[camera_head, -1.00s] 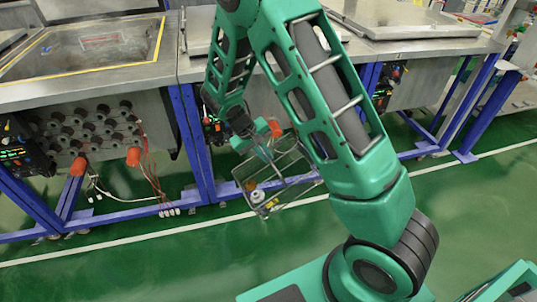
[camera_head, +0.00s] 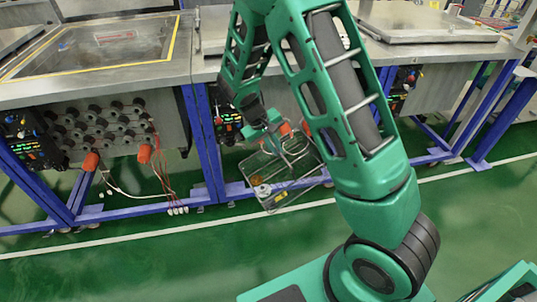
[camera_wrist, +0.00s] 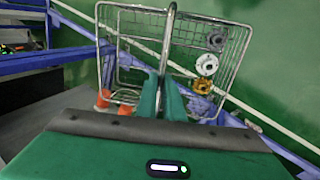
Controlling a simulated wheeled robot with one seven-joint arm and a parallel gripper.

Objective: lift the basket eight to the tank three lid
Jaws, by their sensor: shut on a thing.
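The wire basket (camera_head: 296,190) hangs tilted from my gripper (camera_head: 277,143), low in front of the blue table frame in the head view. In the wrist view the basket (camera_wrist: 243,62) lies beyond the fingers, with a few small round parts (camera_wrist: 206,64) at its right side. My gripper (camera_wrist: 166,97) is shut on the basket's upright handle bar there. In the head view my own arm hides part of the table behind it. A flat metal lid (camera_head: 425,24) lies on the table at upper right; I cannot read any number on a lid or the basket.
An open tank (camera_head: 95,48) with a yellow edge is at upper left. Blue legs and a low rail (camera_head: 110,214) stand close behind the basket, with control boxes and hanging cables under the table. The green floor in front is clear.

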